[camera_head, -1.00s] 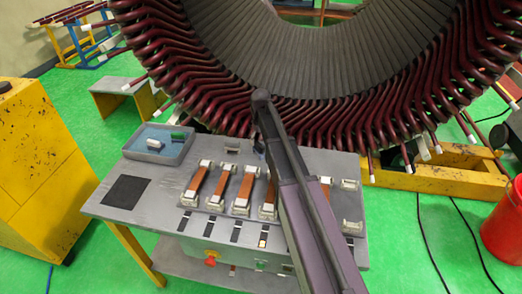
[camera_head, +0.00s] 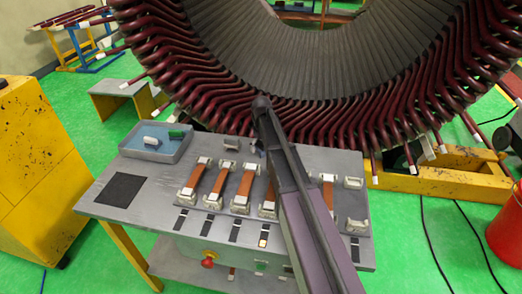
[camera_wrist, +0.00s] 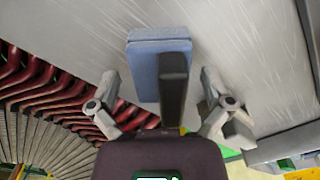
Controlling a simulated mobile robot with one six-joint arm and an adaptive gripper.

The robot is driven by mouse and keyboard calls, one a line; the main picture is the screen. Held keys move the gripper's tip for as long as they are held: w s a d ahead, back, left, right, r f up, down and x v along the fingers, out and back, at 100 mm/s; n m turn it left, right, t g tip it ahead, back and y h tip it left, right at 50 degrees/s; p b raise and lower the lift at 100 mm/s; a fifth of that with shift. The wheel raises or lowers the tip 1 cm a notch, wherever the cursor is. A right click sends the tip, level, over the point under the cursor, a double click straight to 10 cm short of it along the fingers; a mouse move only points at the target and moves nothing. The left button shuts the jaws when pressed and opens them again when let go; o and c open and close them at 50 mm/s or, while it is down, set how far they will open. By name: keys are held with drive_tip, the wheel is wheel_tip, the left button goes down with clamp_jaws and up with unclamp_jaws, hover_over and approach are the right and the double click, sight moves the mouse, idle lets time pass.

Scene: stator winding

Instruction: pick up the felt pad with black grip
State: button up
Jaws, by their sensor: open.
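The felt pad (camera_wrist: 143,65) is a blue-grey block in the upper middle of the wrist view. Its black grip (camera_wrist: 173,85) is an upright dark bar pointing towards the camera. My gripper (camera_wrist: 160,82) is open, with one finger to the left of the pad and grip and one to the right. Both fingers look apart from the grip. In the head view my arm covers this spot, and I cannot make out the pad there. Only a small dark part of my gripper (camera_head: 258,148) shows beside the arm.
A grey workbench (camera_head: 145,208) carries several copper-brown strips in clamps (camera_head: 220,178). A blue tray (camera_head: 128,142) at its back left holds a white block (camera_head: 150,141) and a green block (camera_head: 177,134). The large stator (camera_head: 400,100) stands close behind the bench. A red bucket (camera_head: 505,230) is at right.

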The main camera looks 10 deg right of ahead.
idle(0.6)
drive_tip(key=c, duration=1.3)
drive_tip(key=shift+o, duration=0.2)
drive_tip(key=shift+r, duration=0.1)
wheel_tip(320, 180, up, 10)
drive_tip(key=p, duration=1)
drive_tip(key=shift+s, duration=0.1)
